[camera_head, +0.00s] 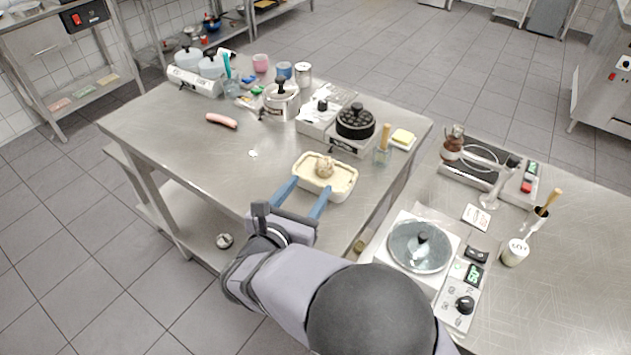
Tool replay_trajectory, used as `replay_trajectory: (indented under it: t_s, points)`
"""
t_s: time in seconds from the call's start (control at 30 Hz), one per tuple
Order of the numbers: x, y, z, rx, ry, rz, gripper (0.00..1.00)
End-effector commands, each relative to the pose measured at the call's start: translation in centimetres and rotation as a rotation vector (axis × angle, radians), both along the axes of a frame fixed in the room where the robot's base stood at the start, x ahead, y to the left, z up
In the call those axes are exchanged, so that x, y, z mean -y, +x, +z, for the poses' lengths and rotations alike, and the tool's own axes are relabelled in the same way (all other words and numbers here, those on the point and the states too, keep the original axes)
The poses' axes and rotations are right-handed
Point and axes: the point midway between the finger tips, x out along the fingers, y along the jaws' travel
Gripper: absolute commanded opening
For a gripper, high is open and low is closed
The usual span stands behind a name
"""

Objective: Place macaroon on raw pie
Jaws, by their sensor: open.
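The raw pie (342,184) is a pale filling in a cream rectangular dish near the table's right front edge. A small, lumpy beige piece, which looks like the macaroon (325,167), sits on top of it near the middle. My gripper (309,190) has two blue fingers spread apart with nothing between them. The fingertips are at the near left side of the dish, short of the macaroon. I cannot tell whether a finger touches the dish.
A pink sausage (221,120) and a small white bit (252,153) lie left on the steel table (170,140). A lidded cooker (421,247) is on the right table.

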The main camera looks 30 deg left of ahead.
Motion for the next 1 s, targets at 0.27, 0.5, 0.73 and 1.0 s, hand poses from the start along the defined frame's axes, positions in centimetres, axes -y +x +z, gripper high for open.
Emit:
replay_trajectory:
  t_s: [0.27,0.5,0.73,1.0]
  points:
    - [0.7,-3.4,0.7,0.001,0.001,0.000,0.52]
    - [0.9,-4.0,0.8,0.000,0.001,-0.001,0.52]
    - [0.9,-4.0,0.9,0.000,0.001,-0.001,0.52]
    - [2.0,-2.9,1.6,-0.019,0.022,-0.049,0.52]
